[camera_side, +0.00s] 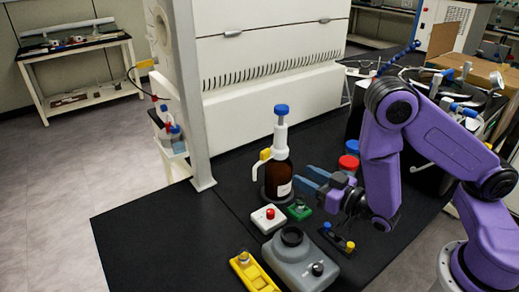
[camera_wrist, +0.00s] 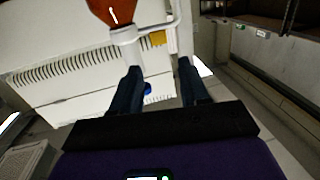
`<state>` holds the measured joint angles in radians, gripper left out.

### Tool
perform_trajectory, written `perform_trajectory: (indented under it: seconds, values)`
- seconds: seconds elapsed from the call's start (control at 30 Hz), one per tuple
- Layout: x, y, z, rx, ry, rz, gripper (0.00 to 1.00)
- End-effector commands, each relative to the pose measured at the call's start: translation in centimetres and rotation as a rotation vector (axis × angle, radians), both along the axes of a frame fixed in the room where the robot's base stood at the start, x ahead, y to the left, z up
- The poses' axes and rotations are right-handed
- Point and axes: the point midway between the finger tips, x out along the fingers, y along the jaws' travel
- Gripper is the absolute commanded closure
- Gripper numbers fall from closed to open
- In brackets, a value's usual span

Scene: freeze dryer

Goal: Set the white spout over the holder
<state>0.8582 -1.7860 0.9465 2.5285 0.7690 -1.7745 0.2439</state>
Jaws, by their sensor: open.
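A brown bottle (camera_side: 279,176) stands upright on the black bench, with a white dispenser top (camera_side: 281,138) and blue cap (camera_side: 281,110). Its white spout, with a yellow end (camera_side: 265,154), points left. The wrist view shows the bottle (camera_wrist: 112,10) at the top edge, the dispenser (camera_wrist: 126,37) and the yellow end (camera_wrist: 157,38). A grey device (camera_side: 305,264) with a black round ring on top sits nearer the camera; I cannot tell whether it is the holder. My gripper (camera_side: 304,180) is open and empty, just right of the bottle, its fingers (camera_wrist: 160,80) apart.
A white box with a red button (camera_side: 269,219), a small green block (camera_side: 299,209) and a yellow tray (camera_side: 252,272) surround the device. A dark strip with small knobs (camera_side: 338,240) lies under my gripper. A red-lidded container (camera_side: 348,164) stands behind it. The bench's left side is clear.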

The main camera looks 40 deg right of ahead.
Motion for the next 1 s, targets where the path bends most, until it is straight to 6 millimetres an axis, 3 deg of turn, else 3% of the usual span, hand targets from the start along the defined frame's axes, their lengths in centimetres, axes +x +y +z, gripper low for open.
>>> perform_trajectory:
  seconds: [0.17, 0.37, 1.0]
  values:
    - [0.2, -0.3, 0.3, -0.008, -0.043, -0.005, 0.55]
    - [2.3, 0.0, 0.4, -0.003, -0.044, -0.009, 0.55]
    - [13.6, 2.1, 0.4, -0.006, -0.044, -0.005, 0.55]
